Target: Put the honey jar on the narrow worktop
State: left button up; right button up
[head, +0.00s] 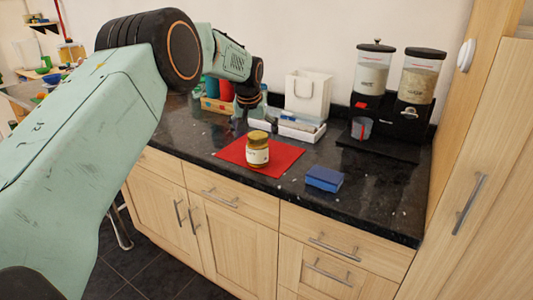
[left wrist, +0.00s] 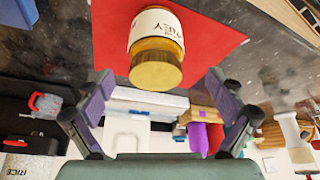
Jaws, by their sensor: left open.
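The honey jar (head: 257,149), with a yellow lid and white label, stands upright on a red mat (head: 283,161) on a dark granite worktop (head: 385,203). I cannot tell whether this is the narrow worktop. In the left wrist view the jar (left wrist: 157,40) appears upside down, its lid between the lines of my fingers. My left gripper (head: 243,117) is open and empty, just behind and above the jar; it also shows in the left wrist view (left wrist: 157,84). The jar looks clear of the fingers. My right gripper is not in view.
A blue box (head: 324,178) lies right of the mat. Behind stand a white bag (head: 307,93), a white tray (head: 300,130) and two dispensers (head: 373,72) on a black stand. Bare worktop lies right of the blue box. A tall wooden cabinet (head: 490,160) closes the right side.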

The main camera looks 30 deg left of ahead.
aim_at(254, 136)
pick_arm(q)
jog(key=shift+x, duration=1.55)
jog(key=shift+s+a+f, duration=0.2)
jog(key=shift+a+f, duration=0.15)
jog(key=w+f, duration=0.1)
jog(key=w+d+f, duration=0.1)
jog(key=f, duration=0.1)
jog(key=shift+w+f+b, duration=0.15)
jog(key=shift+f+b, duration=0.15)
jog(key=shift+a+f, duration=0.1)
jog(key=shift+f, duration=0.1)
jog(key=shift+a, duration=0.15)
jog(key=shift+s+r, duration=0.1)
jog(key=shift+s, duration=0.15)
jog(key=shift+w+d, duration=0.25)
jog(key=c, duration=0.3)
jog(key=shift+s+a, duration=0.2)
jog(key=shift+a, duration=0.05)
jog(key=c, duration=0.5)
jog(key=shift+w+d, duration=0.2)
jog(key=c, duration=0.6)
jog(key=shift+s+a, duration=0.1)
jog(key=shift+c, duration=2.5)
